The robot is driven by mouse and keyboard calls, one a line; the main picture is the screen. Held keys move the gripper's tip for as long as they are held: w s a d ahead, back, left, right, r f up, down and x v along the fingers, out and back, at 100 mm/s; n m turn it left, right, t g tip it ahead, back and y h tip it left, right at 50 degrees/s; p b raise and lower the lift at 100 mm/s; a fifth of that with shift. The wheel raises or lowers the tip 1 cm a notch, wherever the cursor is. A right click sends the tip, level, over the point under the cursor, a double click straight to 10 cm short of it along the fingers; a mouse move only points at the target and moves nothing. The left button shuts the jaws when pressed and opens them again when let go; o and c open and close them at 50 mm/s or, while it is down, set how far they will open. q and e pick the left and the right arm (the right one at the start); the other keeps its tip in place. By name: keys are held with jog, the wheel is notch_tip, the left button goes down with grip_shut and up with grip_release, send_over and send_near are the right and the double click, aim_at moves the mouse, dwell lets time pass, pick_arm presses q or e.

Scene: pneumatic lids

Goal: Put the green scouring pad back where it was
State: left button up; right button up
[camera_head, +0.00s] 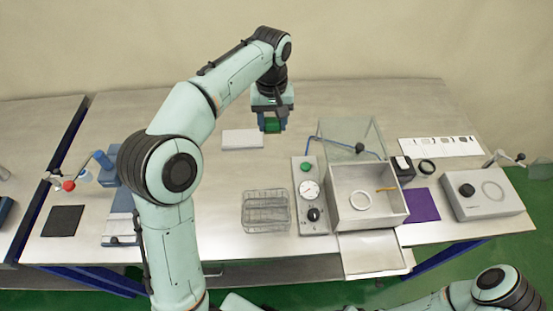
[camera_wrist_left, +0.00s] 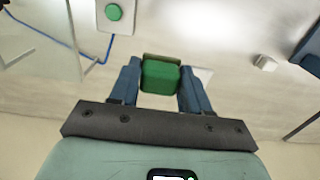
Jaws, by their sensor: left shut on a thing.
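My left gripper (camera_head: 271,124) is shut on the green scouring pad (camera_head: 272,126) over the back middle of the table. In the left wrist view, the pad (camera_wrist_left: 160,77) is a green block with a brownish layer on one side, held between the two blue fingers of my left gripper (camera_wrist_left: 160,82). I cannot tell how high above the table it is. A flat white block (camera_head: 242,139) lies just left of the gripper. My right gripper is not visible; only part of my right arm shows at the bottom right.
A wire basket (camera_head: 266,228) stands front middle. Right of it are a control box (camera_head: 310,228) with gauge and green button, and an open metal box (camera_head: 372,221) with raised clear lid (camera_head: 348,140), holding a white ring (camera_head: 361,200). A purple sheet (camera_head: 420,206) lies farther right.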

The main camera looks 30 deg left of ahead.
aim_at(272, 129)
pick_arm(q)
jog(key=f, duration=0.4)
jog(key=f+b, duration=0.1)
jog(key=f, duration=0.2)
jog(key=f+b, duration=0.1)
jog(key=f, duration=0.3)
jog(key=shift+s+f, duration=0.25)
jog(key=shift+f, duration=0.1)
jog(key=shift+f+b, duration=0.3)
jog(key=shift+f, duration=2.65)
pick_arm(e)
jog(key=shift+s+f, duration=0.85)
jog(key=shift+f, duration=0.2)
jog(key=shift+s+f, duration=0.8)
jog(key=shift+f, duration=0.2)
pick_arm(q)
jog(key=shift+f, duration=0.1)
jog(key=o, duration=0.5)
jog(key=shift+f, duration=0.1)
jog(key=o, duration=0.4)
jog(key=shift+o, duration=0.2)
notch_tip(272, 129, up, 12)
jog(key=shift+w+r+p, duration=0.1)
jog(key=shift+r+p, duration=0.15)
jog(key=shift+p, duration=0.65)
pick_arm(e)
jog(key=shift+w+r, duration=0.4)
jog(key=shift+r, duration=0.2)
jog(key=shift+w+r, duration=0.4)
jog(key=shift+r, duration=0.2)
